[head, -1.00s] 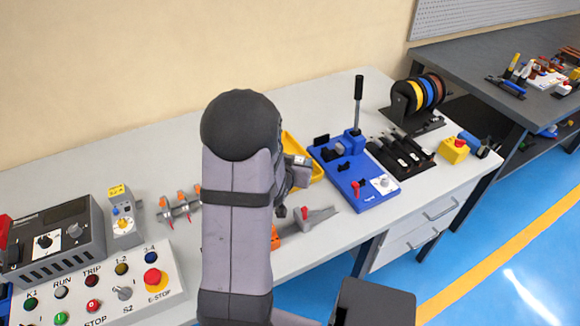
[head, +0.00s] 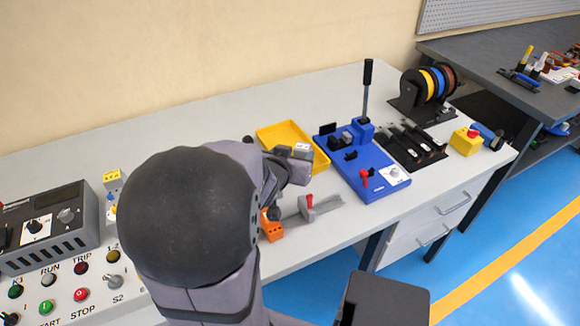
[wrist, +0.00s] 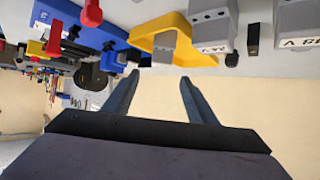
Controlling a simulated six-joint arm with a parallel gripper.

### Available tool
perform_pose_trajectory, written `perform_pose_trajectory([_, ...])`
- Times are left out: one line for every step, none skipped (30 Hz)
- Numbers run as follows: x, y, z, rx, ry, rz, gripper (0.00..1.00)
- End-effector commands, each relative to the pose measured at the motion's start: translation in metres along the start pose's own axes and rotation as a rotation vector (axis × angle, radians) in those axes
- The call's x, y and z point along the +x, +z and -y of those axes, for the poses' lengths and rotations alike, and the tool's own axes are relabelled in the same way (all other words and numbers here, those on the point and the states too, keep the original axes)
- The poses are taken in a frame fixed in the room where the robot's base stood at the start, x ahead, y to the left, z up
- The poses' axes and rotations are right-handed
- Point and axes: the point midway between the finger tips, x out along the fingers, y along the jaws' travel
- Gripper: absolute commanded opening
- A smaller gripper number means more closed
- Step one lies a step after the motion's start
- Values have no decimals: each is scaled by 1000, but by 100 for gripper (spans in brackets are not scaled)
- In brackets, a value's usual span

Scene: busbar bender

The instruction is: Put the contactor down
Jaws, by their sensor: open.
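My gripper (wrist: 160,78) is open, with nothing between its two fingers in the wrist view. In the head view my gripper (head: 292,163) is partly hidden by my arm, near the front of the yellow tray (head: 268,132). A grey block with a white label (wrist: 212,28), which looks like the contactor, is beyond the fingertips in the wrist view, apart from them. It overlaps the yellow tray's edge (wrist: 147,33) in that view; I cannot tell whether it is inside the tray. A similar labelled grey block (wrist: 297,25) is at the right edge.
The blue bender (head: 362,165) with its upright black lever stands right of the tray. An orange part (head: 271,226) and a grey holder with a red knob (head: 307,208) lie near the front edge. The control panel is at left. Bench behind the tray is clear.

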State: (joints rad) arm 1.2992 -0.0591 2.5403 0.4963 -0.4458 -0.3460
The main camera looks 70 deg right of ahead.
Motion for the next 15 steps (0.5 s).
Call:
perform_pose_trajectory([-1, 4, 1, 2, -7, -6, 52])
perform_pose_trajectory([-3, 5, 2, 4, -10, -6, 52])
perform_pose_trajectory([-6, 2, 1, 3, -4, -6, 52])
perform_pose_trajectory([-8, 2, 0, 2, 0, -5, 52])
perform_pose_trajectory([-10, 1, -1, 2, 3, -6, 52])
perform_pose_trajectory([-13, 1, -1, 1, 5, -4, 52])
perform_pose_trajectory([-15, 1, -1, 1, 6, -4, 52])
perform_pose_trajectory([-16, 1, -2, -1, 6, -4, 52])
perform_pose_trajectory([-19, 1, -2, 0, 7, -4, 52])
perform_pose_trajectory([-20, 1, -2, -1, 6, -3, 52])
perform_pose_trajectory([-22, 2, -1, 0, 5, -2, 52])
perform_pose_trajectory([-24, 1, -1, 1, 5, -2, 52])
perform_pose_trajectory([-25, 1, -1, 0, 4, -2, 52])
perform_pose_trajectory([-26, 1, -1, 0, 3, -2, 52])
perform_pose_trajectory([-28, 1, 0, 1, 1, -1, 52])
